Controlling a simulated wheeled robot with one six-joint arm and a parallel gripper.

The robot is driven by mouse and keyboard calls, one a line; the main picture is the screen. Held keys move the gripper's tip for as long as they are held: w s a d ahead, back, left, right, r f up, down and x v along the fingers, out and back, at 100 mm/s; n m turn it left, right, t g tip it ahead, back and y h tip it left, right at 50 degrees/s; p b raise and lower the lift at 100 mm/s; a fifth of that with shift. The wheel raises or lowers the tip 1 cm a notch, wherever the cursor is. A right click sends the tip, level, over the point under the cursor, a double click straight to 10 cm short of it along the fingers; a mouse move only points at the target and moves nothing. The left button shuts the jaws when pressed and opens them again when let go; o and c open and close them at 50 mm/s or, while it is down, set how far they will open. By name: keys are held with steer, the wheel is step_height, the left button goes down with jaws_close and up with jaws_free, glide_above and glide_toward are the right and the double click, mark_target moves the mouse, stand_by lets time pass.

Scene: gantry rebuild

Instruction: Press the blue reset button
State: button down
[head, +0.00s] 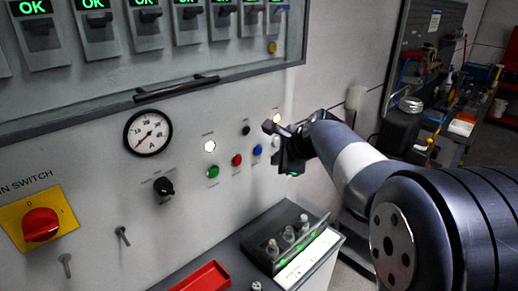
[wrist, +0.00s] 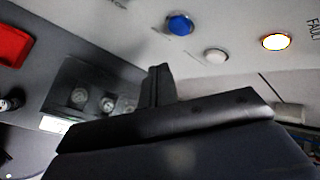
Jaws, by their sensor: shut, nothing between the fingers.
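The blue button (head: 257,151) is on the grey panel, to the right of a red button. It also shows in the wrist view (wrist: 179,24), near the top. My gripper (head: 270,128) is shut and empty, in front of the panel to the right of the blue button in the head view. In the wrist view the dark gripper (wrist: 158,82) shows below the blue button, apart from it in the picture. The exact gap to the panel cannot be told.
Near the blue button are a red button (head: 237,160), a green button (head: 212,171), a white button (wrist: 215,56) and a lit lamp (wrist: 276,42). A box with knobs (head: 330,238) and a red tray (head: 203,277) lie below. A handle (head: 177,89) juts out above.

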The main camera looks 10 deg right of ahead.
mark_target(258, 151)
steer(key=shift+w+a+p, duration=0.35)
steer(key=shift+w+a, duration=0.1)
steer(key=shift+w, duration=0.2)
steer(key=shift+w+a+p, duration=0.35)
steer(key=shift+w+a, duration=0.1)
steer(key=shift+w, duration=0.2)
stand_by(1.1)
steer(key=shift+w+a+p, duration=0.25)
steer(key=shift+w+p, duration=0.1)
steer(key=shift+w+a+p, duration=0.2)
steer(key=shift+w+p, duration=0.15)
stand_by(0.6)
steer(key=shift+s+d, duration=0.1)
steer(key=shift+s, duration=0.05)
stand_by(0.3)
steer(key=shift+s+d+b, duration=0.3)
steer(key=shift+s+d, duration=0.05)
steer(key=shift+s, duration=0.2)
